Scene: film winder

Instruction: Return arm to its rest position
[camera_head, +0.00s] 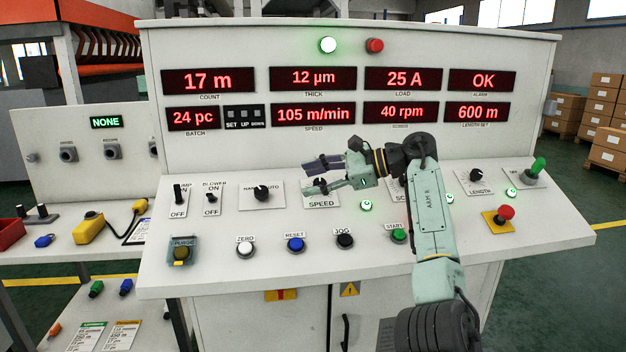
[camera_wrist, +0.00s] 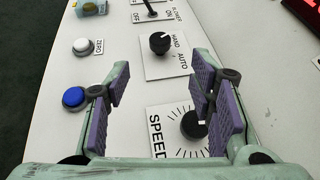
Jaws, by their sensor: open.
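My gripper (camera_head: 322,174) is over the white control panel (camera_head: 220,232), above the SPEED knob and left of my raised arm. It is open, and nothing is between its fingers. In the wrist view the purple-padded fingers of my gripper (camera_wrist: 160,108) stand apart. The black SPEED knob (camera_wrist: 194,124) shows beside the right finger, partly covered by it; I cannot tell whether they touch. The black HAND/AUTO knob (camera_wrist: 160,43) lies beyond the fingertips.
Along the panel's front are a white ZERO button (camera_head: 245,249), a blue RESET button (camera_head: 296,244), a black JOG button (camera_head: 345,240) and a green START button (camera_head: 398,235). A red mushroom button (camera_head: 505,213) and a green-handled lever (camera_head: 536,168) stand at the right. Upright displays rise behind.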

